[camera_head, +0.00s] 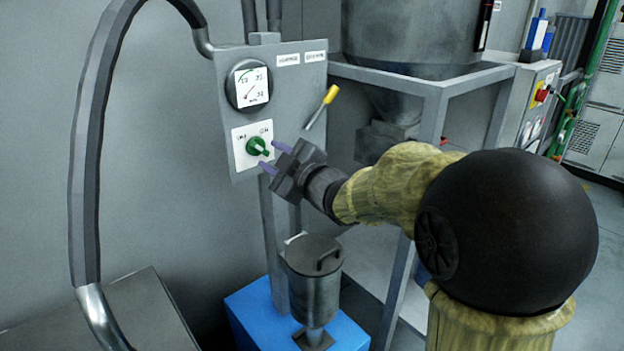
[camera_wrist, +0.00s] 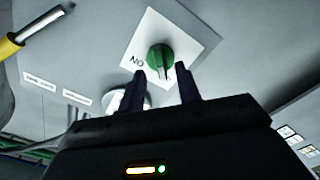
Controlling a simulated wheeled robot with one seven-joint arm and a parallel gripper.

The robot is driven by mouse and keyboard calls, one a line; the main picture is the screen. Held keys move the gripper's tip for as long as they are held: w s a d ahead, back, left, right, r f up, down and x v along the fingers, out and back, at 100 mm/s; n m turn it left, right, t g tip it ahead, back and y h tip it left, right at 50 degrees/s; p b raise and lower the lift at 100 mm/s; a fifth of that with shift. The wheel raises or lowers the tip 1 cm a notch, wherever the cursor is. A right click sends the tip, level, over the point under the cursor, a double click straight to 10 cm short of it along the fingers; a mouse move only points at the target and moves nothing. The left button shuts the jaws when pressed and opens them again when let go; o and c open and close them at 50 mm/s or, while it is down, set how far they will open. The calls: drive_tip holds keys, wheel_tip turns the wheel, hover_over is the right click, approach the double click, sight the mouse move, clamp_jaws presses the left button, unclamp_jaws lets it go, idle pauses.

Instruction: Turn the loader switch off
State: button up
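The loader switch is a green rotary knob (camera_head: 257,146) on a white square plate (camera_head: 240,156), low on a grey panel in the head view. My gripper (camera_head: 270,157) is just to the right of the knob in the head view. In the wrist view its two purple-grey fingers are apart, with the knob just beyond and between the tips. I cannot tell whether the fingertips touch it.
A round gauge (camera_head: 249,86) sits above the switch on the panel (camera_head: 285,80). A yellow-handled lever (camera_head: 330,96) sticks out at the panel's right. A metal canister (camera_head: 314,270) stands below on a blue base (camera_head: 250,305). A grey hose (camera_head: 85,150) arches at left.

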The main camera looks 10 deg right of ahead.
drive_tip(key=v, duration=1.4)
drive_tip(key=shift+s+d, duration=0.2)
drive_tip(key=shift+s, duration=0.1)
